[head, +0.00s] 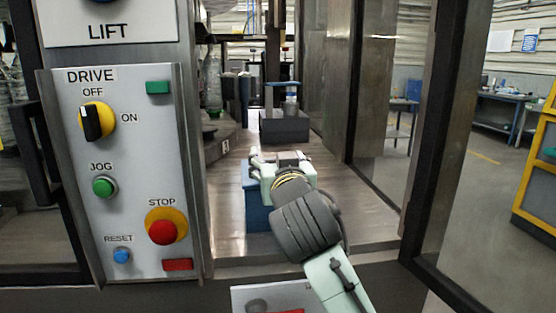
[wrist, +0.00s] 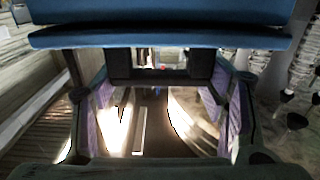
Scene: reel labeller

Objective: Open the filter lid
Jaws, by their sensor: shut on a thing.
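The blue filter box (head: 257,214) stands on the metal deck inside the machine, partly hidden behind my arm in the head view. My gripper (head: 280,158) is at the top of this box, pointing away into the machine. In the wrist view a blue slab, which looks like the filter lid (wrist: 160,39), spans the top of the picture. Below it, the purple-padded fingers of my gripper (wrist: 158,68) stand on either side of a dark bar-like part and are shut on it. The lid's hinge and how far it is raised cannot be seen.
The control panel (head: 125,170) with knob and buttons stands close on the left. A dark block with a blue handle (head: 284,124) sits farther back on the deck. A glass door with a dark frame (head: 440,150) is at the right. The deck right of my arm is clear.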

